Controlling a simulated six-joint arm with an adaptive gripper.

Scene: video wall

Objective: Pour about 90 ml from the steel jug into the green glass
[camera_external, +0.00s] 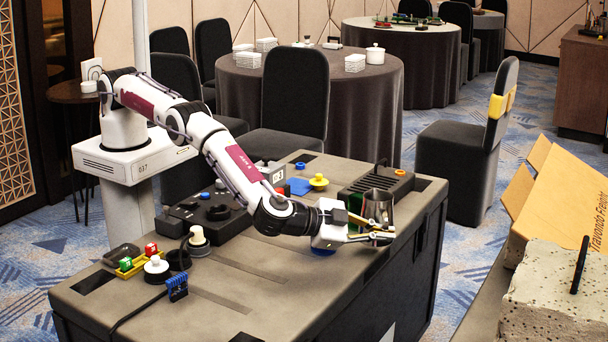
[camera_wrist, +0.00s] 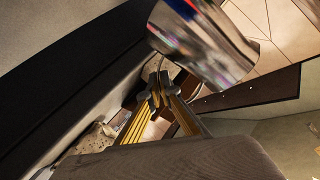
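The steel jug (camera_external: 378,207) is near the table's right end and looks about upright in the external view. In the wrist view the shiny jug (camera_wrist: 208,45) fills the top middle, slanted in the rolled picture. My gripper (camera_external: 388,236) is at the jug's lower front. In the wrist view the yellow-padded fingers of my gripper (camera_wrist: 160,88) come together at the jug's handle and look shut on it. A small dark green shape just left of the jug in the external view may be the green glass, mostly hidden. No liquid stream shows.
A black slotted box (camera_external: 396,181) stands behind the jug. A blue pad (camera_external: 299,187) and a yellow knob-like piece (camera_external: 319,182) lie left of it. A yellow tray (camera_external: 131,266) and several small parts are at the table's left end. The front middle of the table (camera_external: 270,290) is clear.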

